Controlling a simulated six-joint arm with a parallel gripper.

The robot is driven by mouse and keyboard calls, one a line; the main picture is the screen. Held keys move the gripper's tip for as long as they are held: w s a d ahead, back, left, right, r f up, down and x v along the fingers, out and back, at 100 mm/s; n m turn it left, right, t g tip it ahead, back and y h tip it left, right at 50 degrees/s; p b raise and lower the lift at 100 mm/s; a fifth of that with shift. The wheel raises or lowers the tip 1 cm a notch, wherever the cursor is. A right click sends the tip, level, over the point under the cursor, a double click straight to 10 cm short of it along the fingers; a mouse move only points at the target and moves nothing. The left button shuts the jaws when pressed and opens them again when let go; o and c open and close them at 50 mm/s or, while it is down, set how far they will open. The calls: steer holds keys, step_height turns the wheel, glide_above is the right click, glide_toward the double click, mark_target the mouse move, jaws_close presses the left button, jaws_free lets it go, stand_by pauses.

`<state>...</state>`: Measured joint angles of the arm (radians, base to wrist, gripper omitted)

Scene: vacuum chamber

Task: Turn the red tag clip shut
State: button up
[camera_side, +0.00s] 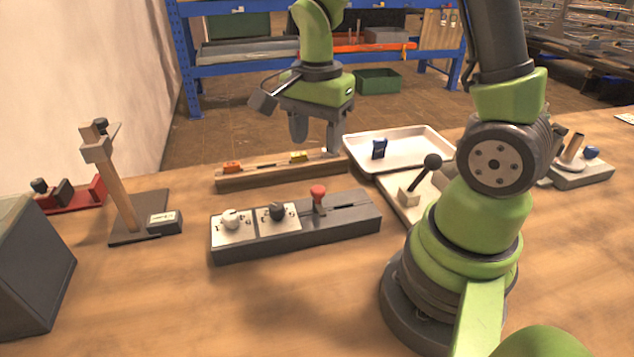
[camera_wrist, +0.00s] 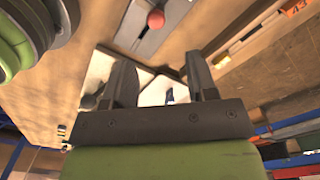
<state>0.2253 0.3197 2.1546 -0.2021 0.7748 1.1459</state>
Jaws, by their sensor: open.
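A wooden rail (camera_side: 258,178) lies across the bench, with an orange-red clip (camera_side: 232,167) near its left end and a yellow clip (camera_side: 299,157) further right. In the wrist view, the rail (camera_wrist: 250,37) runs to the upper right. My gripper (camera_side: 316,141) is open and empty, fingers pointing down, over the rail's right end. It also shows in the wrist view (camera_wrist: 160,72). A finger hides part of that rail end.
In front of the rail stands a grey block (camera_side: 300,236) with two knobs and a red-topped slider (camera_side: 318,196). A white tray (camera_side: 418,141) with a blue piece (camera_side: 379,148) and a black-ball lever (camera_side: 432,162) are at right. A wooden post (camera_side: 121,190) stands left.

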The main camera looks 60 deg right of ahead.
mark_target(317, 186)
step_height(317, 186, down, 10)
steer(key=shift+r, duration=0.15)
stand_by(0.3)
steer(key=shift+c, duration=0.2)
steer(key=c, duration=0.9)
